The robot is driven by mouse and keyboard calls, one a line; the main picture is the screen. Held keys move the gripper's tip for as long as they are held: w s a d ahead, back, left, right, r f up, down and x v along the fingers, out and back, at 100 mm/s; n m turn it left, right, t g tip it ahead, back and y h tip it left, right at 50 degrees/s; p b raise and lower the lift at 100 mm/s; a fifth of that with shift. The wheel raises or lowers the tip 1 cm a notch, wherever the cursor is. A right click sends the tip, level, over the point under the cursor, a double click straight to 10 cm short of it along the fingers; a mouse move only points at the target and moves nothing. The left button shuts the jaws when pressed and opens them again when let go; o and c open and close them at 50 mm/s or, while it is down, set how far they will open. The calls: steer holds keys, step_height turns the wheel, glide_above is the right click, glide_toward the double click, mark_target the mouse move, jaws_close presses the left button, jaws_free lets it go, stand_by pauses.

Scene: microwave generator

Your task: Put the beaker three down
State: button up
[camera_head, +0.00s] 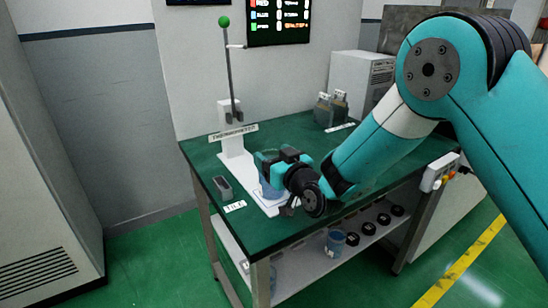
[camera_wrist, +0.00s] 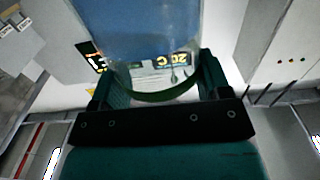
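A clear beaker with blue liquid (camera_head: 268,190) is between the fingers of my gripper (camera_head: 270,168), over the white base plate (camera_head: 232,163) of the thermometer stand on the green table (camera_head: 205,165). My gripper partly hides it, and I cannot tell whether its bottom touches the plate. In the wrist view the beaker (camera_wrist: 140,30) fills the top middle, with the teal fingers (camera_wrist: 158,75) on both sides of it. No number on it is readable. Another beaker with blue content (camera_head: 335,243) stands on the lower shelf.
The thermometer stand's upright rod has a green ball (camera_head: 224,22) on top. A small grey block (camera_head: 222,186) lies at the left table edge, by a "TILT" label (camera_head: 234,206). Several dark round items (camera_head: 383,219) are on the shelf. A grey device (camera_head: 330,110) stands at the back.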

steer(key=o, duration=0.4)
steer(key=shift+s, duration=0.1)
steer(key=s+d+g+h+b, duration=0.2)
steer(key=s+d+g, duration=0.3)
steer(key=s, duration=0.7)
steer(key=s+d+g+h+b, duration=0.2)
steer(key=s+d+g+b, duration=0.2)
steer(key=s, duration=0.7)
steer(key=s+d+g+h+b, duration=0.1)
steer(key=s+d+g+b, duration=0.2)
steer(key=s, duration=0.9)
steer(key=shift+s+d+f+g+h, duration=0.15)
steer(key=shift+d+g, duration=0.35)
steer(key=shift+d, duration=0.4)
steer(key=shift+s+d+f+g+h, duration=0.1)
steer(key=shift+d+g, duration=0.4)
steer(key=shift+d, duration=0.35)
steer(key=shift+s+d+f+g+h, duration=0.15)
steer(key=shift+d+g, duration=0.35)
steer(key=shift+d, duration=0.4)
steer(key=shift+w, duration=0.1)
